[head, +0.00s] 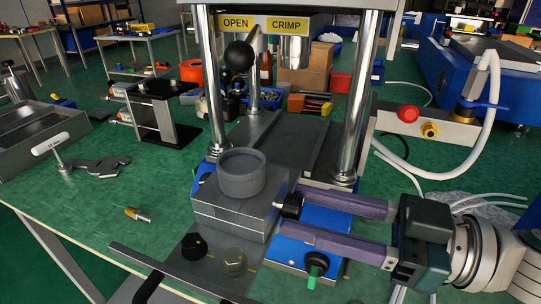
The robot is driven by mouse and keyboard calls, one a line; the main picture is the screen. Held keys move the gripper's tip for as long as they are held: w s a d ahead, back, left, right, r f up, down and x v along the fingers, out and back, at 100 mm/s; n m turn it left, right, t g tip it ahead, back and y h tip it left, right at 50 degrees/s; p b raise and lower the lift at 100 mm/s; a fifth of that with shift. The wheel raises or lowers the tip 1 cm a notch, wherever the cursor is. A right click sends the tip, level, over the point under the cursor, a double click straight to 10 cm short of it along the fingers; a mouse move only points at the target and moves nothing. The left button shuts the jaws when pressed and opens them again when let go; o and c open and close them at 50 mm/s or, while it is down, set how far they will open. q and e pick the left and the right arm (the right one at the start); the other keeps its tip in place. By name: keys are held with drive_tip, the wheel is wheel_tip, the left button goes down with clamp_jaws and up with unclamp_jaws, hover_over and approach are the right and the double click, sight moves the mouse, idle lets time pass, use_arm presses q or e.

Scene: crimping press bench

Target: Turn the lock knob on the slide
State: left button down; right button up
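The slide is a grey block (232,210) with a round cup (241,172) on top, on the press bed. My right gripper (290,212) comes in from the right with two long purple fingers. The fingers are spread apart, with the knob between their tips, closer to the upper finger. Whether a finger touches the knob cannot be told. My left gripper is not in view.
Chrome posts (356,100) of the press rise behind the slide. A black ball handle (239,56) hangs at the left post. A red button box (409,114) is at the right. The green bench top at the left is partly clear.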

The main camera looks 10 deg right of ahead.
clamp_jaws()
drive_tip(key=shift+n, duration=0.3)
drive_tip(key=shift+n+b, duration=0.35)
drive_tip(key=shift+n, duration=2.45)
drive_tip(key=shift+o, duration=1.6)
unclamp_jaws()
drive_tip(key=shift+d, duration=0.1)
